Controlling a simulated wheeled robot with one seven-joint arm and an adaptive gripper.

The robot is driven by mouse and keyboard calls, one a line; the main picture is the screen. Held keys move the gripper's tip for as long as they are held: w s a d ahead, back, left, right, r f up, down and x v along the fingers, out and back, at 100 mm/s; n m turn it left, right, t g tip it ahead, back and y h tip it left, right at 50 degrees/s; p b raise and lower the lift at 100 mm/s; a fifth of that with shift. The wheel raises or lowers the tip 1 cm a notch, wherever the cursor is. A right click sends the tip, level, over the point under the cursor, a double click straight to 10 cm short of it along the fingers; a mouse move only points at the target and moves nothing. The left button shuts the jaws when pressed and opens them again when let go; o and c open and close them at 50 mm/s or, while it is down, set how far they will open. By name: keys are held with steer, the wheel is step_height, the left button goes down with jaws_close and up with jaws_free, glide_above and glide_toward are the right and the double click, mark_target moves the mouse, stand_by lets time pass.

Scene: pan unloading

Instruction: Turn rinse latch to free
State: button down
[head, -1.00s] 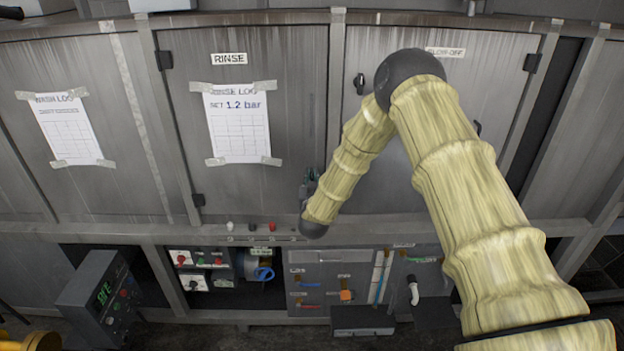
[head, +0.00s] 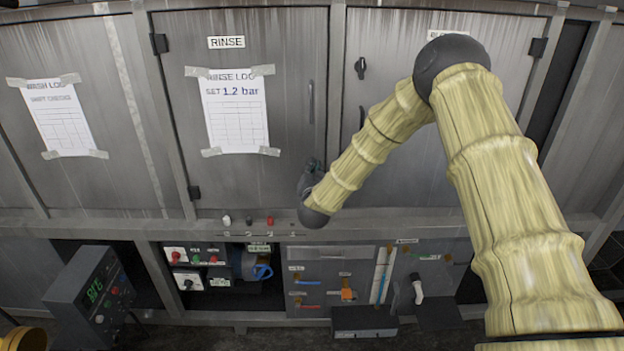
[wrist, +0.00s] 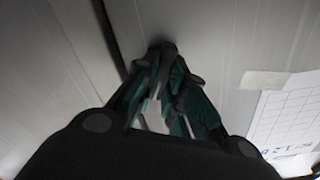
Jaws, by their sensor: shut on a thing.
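The RINSE door (head: 255,175) is a grey panel with a RINSE label above a taped log sheet. My gripper (head: 313,168) is low at its right edge, beside the upright post, mostly hidden behind my wrist. In the wrist view my gripper (wrist: 163,55) has its dark and teal fingers closed together against the grey panel, around a small dark piece at the tips. That piece appears to be the rinse latch, but the fingers cover nearly all of it, so its angle cannot be read.
The BLOW-OFF door to the right has a dark latch (head: 360,68); my arm covers part of that door. Small knobs (head: 248,221) line the ledge below. A control box (head: 92,297) stands at lower left. Open bays with fittings (head: 345,290) lie under the ledge.

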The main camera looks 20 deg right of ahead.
steer(key=m+b, duration=0.8)
steer(key=b, duration=0.1)
steer(key=m+b, duration=0.4)
steer(key=b, duration=0.1)
steer(key=shift+s+d+f, duration=0.1)
steer(key=shift+d+f, duration=0.15)
steer(key=shift+f, duration=0.1)
steer(key=shift+m, duration=0.3)
steer(key=c, duration=1.5)
jaws_free()
steer(key=v, duration=1.2)
steer(key=shift+r, duration=0.1)
